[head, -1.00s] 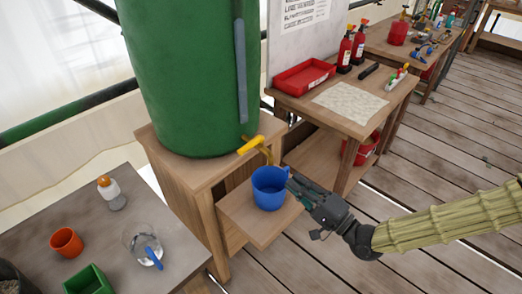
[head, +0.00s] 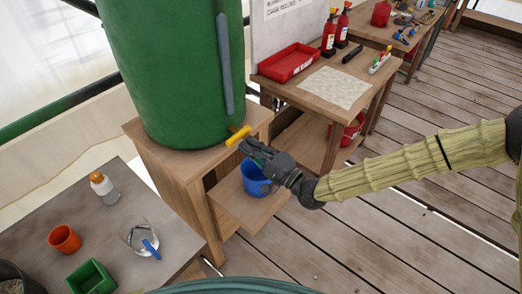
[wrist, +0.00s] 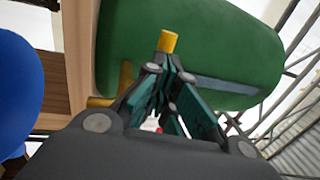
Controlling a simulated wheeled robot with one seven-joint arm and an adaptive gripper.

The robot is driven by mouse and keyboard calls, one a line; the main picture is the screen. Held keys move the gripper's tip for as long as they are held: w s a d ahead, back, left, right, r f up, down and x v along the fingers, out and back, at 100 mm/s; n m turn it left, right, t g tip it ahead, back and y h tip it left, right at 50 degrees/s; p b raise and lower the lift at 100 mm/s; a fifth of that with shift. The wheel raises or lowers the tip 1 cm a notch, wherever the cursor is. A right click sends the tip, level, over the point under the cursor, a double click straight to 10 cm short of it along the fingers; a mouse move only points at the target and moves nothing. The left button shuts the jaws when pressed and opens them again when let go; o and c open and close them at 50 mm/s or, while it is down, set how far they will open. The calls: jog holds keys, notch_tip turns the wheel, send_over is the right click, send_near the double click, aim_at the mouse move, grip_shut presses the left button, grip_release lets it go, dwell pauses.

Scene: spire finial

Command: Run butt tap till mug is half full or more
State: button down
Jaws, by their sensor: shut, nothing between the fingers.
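The green butt (head: 175,75) stands on a wooden stand, with a blue-grey vertical strip on its side. Its yellow tap handle (head: 238,135) sticks out low on the front and also shows just beyond my fingertips in the wrist view (wrist: 168,42). The blue mug (head: 254,182) stands upright on the low wooden shelf below the tap; my gripper partly covers it, and its inside is hidden. It fills the left edge of the wrist view (wrist: 18,95). My gripper (head: 246,147) is shut and empty, its tips close to the handle; whether they touch I cannot tell. The spout is mostly hidden.
A grey-topped table (head: 100,225) at left holds an orange cup (head: 64,239), a green box (head: 90,277), a bottle (head: 103,186) and a clear jug (head: 139,238). A wooden bench with a red tray (head: 289,62) stands behind right. The plank floor is open at right.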

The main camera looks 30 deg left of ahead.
jog(key=shift+w+a+r, duration=0.1)
jog(key=shift+a, duration=0.5)
jog(key=shift+a+r+b, duration=0.25)
jog(key=shift+a+b, duration=0.2)
jog(key=shift+b, duration=0.35)
jog(key=shift+d+f, duration=0.1)
jog(key=shift+d, duration=0.1)
jog(key=b+v, duration=0.4)
jog(key=v, duration=1)
jog(key=shift+s, duration=0.25)
